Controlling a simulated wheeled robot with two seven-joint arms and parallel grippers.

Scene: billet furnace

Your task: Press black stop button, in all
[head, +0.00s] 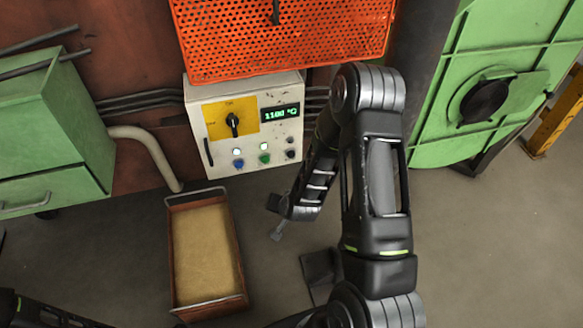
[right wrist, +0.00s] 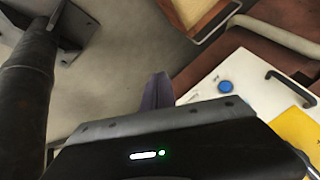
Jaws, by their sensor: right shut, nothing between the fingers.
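The white control box (head: 215,165) stands on the back wall with a dial and a green "1100 °C" display. Its lower row holds a blue button (head: 238,163), a green button (head: 264,158) and, at the right, the black button (head: 290,154). My right gripper (head: 277,234) is shut and empty, below and in front of the box, apart from it. In the right wrist view its closed fingers (right wrist: 157,92) point past the box, whose blue button (right wrist: 225,86) shows; the black button does not show there. Only part of my left arm shows at the lower left.
An orange perforated panel (head: 285,40) hangs above the box. A tray with a sandy bottom and raised rim (head: 172,250) lies on the floor below it. A green cabinet (head: 60,130) stands left, a green hatch (head: 485,100) right. My right arm passes close to the box's right side.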

